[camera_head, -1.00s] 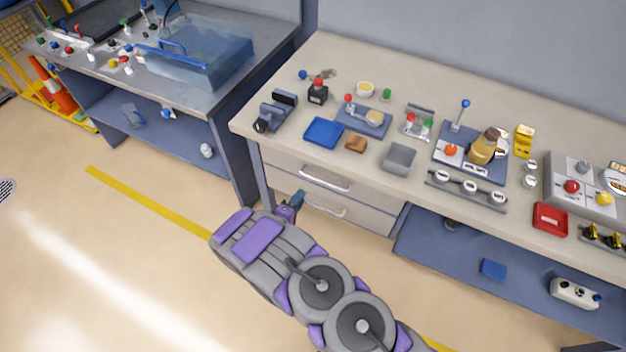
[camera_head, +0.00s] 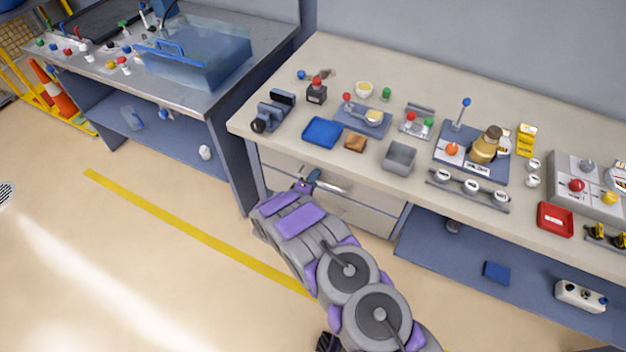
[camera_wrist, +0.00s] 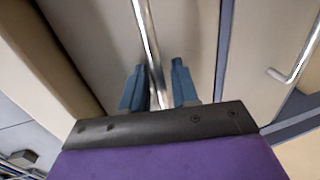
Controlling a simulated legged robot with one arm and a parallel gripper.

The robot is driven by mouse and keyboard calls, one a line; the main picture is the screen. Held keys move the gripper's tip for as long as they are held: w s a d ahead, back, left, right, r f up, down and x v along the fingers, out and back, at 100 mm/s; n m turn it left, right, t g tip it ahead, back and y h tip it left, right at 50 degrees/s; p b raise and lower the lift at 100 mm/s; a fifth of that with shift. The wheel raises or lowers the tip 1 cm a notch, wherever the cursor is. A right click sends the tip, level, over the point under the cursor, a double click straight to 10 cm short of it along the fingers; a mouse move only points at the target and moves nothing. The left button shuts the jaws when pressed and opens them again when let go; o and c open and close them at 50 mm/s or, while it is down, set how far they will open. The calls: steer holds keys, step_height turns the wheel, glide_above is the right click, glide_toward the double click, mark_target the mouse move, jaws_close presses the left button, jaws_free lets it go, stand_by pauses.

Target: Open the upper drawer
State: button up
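The upper drawer (camera_head: 283,162) is in the workbench, under the left part of its top, and looks closed. Its metal bar handle (camera_head: 335,187) is partly hidden by my gripper (camera_head: 308,183). In the wrist view, the handle (camera_wrist: 146,30) runs down between the two blue fingers of my gripper (camera_wrist: 158,88). The fingers are apart, one on each side of the bar, with gaps showing beside it. I cannot tell how deep the bar sits between them. The lower drawer (camera_head: 370,217) is below, and its handle shows in the wrist view (camera_wrist: 298,50).
The workbench top (camera_head: 285,185) overhangs the drawers and carries a blue tray (camera_head: 322,132), a grey bin (camera_head: 399,156) and several controls. A blue lower shelf (camera_head: 450,252) lies right of the drawers. The floor in front, with a yellow stripe (camera_head: 180,228), is clear.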

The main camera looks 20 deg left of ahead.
steer(key=shift+c, duration=0.2)
steer(key=shift+a, duration=0.1)
jaws_close()
steer(key=shift+f, duration=0.1)
steer(key=shift+s, duration=0.15)
